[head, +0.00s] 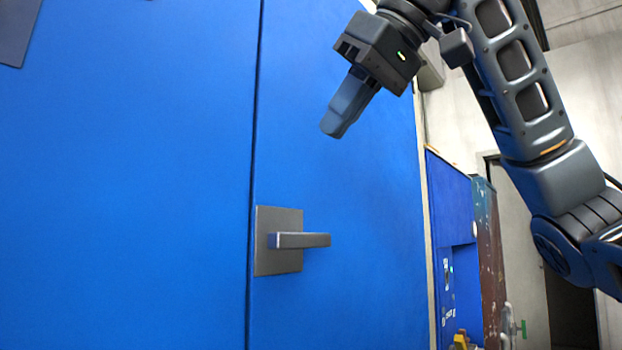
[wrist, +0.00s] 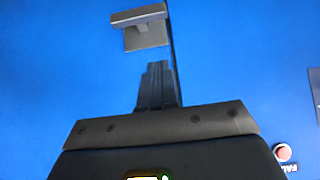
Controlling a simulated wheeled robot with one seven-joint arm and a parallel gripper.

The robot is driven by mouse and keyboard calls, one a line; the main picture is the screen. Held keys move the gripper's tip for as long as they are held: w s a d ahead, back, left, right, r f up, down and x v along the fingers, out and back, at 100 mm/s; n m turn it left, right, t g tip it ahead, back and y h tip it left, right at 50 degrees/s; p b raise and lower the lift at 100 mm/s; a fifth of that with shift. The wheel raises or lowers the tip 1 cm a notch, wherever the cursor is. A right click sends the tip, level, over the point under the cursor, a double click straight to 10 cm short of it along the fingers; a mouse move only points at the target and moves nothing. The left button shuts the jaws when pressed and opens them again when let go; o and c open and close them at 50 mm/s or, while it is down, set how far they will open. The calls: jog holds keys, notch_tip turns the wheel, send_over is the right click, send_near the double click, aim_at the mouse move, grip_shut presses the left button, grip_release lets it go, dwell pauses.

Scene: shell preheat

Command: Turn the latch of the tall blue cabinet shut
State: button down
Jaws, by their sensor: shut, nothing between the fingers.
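The tall blue cabinet (head: 150,180) fills the left and middle of the head view, with a dark vertical seam between its doors. Its latch (head: 300,240) is a grey lever on a square grey plate (head: 270,262), right of the seam. The lever lies level and points right. My gripper (head: 334,128) is shut and empty, above and slightly right of the latch, apart from it. In the wrist view my gripper (wrist: 158,70) points at the blue door, and the latch (wrist: 140,15) shows beyond the fingertips, clear of them.
To the right of the cabinet stands a lower blue unit (head: 450,200) and, behind it, a pale wall (head: 455,115) with a grey door (head: 520,250). The door face around the latch is clear.

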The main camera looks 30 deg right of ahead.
send_over(294, 240)
jog(key=s, duration=0.2)
notch_tip(294, 240, down, 6)
jog(key=shift+w+a+f, duration=0.1)
jog(key=shift+w+f, duration=0.05)
jog(key=shift+f, duration=2.25)
